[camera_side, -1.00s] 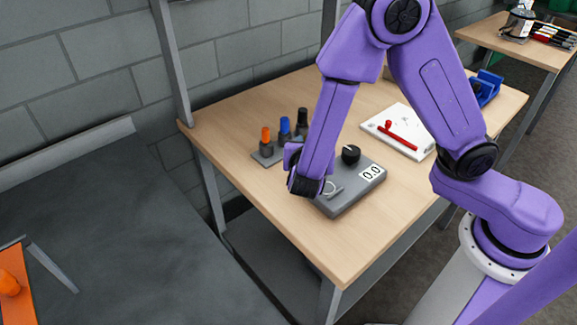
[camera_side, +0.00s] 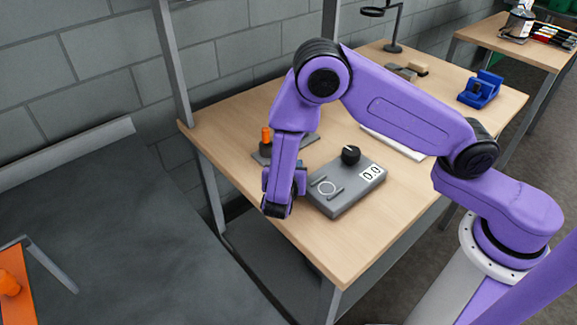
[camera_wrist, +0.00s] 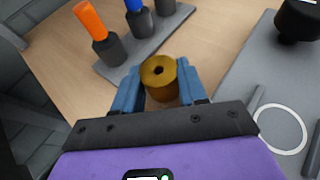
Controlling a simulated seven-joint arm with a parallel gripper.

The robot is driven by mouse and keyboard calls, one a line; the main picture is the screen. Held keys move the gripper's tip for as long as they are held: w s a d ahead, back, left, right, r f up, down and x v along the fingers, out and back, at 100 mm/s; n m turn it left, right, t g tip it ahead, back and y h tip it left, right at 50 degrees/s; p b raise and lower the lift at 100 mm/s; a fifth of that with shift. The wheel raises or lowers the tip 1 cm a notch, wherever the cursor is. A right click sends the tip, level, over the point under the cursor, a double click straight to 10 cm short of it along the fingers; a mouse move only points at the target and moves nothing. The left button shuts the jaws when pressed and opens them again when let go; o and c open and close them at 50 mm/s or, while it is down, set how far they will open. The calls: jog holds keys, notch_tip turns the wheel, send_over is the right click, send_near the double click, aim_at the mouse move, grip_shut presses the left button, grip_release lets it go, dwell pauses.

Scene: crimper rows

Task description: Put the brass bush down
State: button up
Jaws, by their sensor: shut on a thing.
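The brass bush (camera_wrist: 160,78) is a short gold cylinder with a hole in its top. In the wrist view my gripper (camera_wrist: 158,82) is shut on it, with a blue finger on each side. The bush looks upright; I cannot tell whether it touches the wooden table. In the side view my gripper (camera_side: 278,208) is low over the table's front left edge, left of the grey device, and the bush is hidden there.
A grey device (camera_side: 345,200) with a black knob, a ring mark and a 0.0 display stands to the right. A rack (camera_wrist: 130,62) with orange, blue and black-handled tools stands behind. Bare table (camera_wrist: 60,30) lies left of the rack. A blue fixture (camera_side: 480,92) is far right.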

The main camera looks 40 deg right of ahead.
jog(key=shift+f, duration=0.1)
jog(key=o, duration=1)
jog(key=shift+c, duration=0.2)
jog(key=v, duration=1.2)
jog(key=shift+s+d+r+m, duration=0.15)
jog(key=shift+d+r+m, duration=0.15)
jog(key=shift+r, duration=0.05)
jog(key=s+d+r+m+g+y, duration=0.4)
jog(key=s+d+r+m+y, duration=0.1)
jog(key=s, duration=0.5)
jog(key=s+d+r+m+g+y, duration=0.4)
jog(key=s+d+m, duration=0.4)
jog(key=s+d, duration=0.2)
jog(key=shift+s+r+g+y, duration=0.4)
jog(key=shift+s+r+y, duration=0.3)
jog(key=shift+s, duration=0.1)
